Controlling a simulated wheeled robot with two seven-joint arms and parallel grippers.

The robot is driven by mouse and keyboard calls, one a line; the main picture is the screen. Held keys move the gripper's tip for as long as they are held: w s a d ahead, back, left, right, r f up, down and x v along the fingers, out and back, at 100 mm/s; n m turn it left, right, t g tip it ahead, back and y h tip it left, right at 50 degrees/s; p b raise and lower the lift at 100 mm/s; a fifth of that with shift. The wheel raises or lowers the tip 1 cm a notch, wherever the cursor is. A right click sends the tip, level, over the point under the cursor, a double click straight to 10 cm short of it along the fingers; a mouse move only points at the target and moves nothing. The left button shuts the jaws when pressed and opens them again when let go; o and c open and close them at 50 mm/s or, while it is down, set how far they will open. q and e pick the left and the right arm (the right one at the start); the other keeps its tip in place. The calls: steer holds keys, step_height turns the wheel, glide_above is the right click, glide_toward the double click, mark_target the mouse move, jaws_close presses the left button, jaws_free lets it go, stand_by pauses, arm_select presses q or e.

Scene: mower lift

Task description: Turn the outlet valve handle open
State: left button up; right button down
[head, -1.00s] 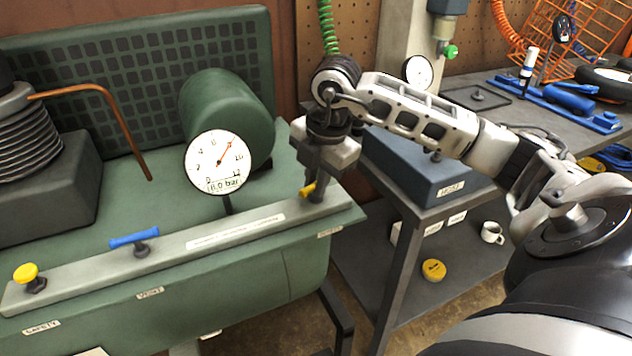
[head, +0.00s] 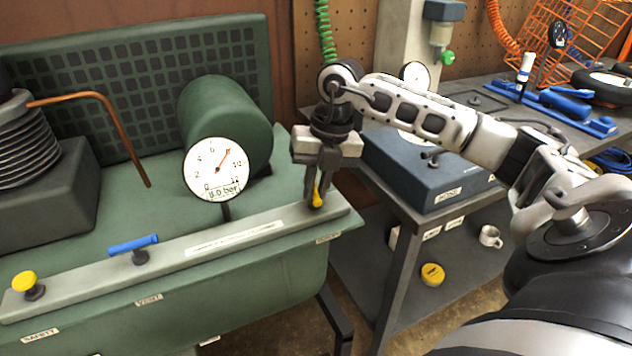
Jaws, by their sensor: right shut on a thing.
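The yellow outlet valve handle (head: 317,198) stands at the right end of the grey manifold bar (head: 200,246) on the green compressor. My right gripper (head: 316,188) points down from above and is shut on this handle. The fingers hide part of the handle, which now points toward the camera. The round gauge (head: 216,169) behind the bar reads 8.0 bar. My left gripper is not in view.
A blue vent handle (head: 133,243) and a yellow safety knob (head: 24,282) sit along the bar to the left. A bent copper pipe (head: 110,120) rises behind. A bench with a blue-grey box (head: 425,170) stands close on the right, under my right arm.

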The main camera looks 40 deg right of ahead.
steer(key=shift+w+r+n, duration=0.1)
steer(key=shift+r+n, duration=0.05)
steer(key=shift+n, duration=1.25)
arm_select(q)
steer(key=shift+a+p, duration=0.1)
steer(key=shift+p, duration=0.2)
arm_select(e)
steer(key=shift+g, duration=0.3)
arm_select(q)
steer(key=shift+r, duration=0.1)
arm_select(e)
steer(key=c, duration=1.4)
jaws_free()
steer(key=shift+c, duration=0.2)
arm_select(q)
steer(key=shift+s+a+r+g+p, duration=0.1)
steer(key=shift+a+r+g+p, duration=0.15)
steer(key=shift+p, duration=0.75)
arm_select(e)
steer(key=s+d+r, duration=0.1)
steer(key=d+r, duration=0.2)
steer(key=r, duration=1.2)
steer(key=shift+r, duration=0.25)
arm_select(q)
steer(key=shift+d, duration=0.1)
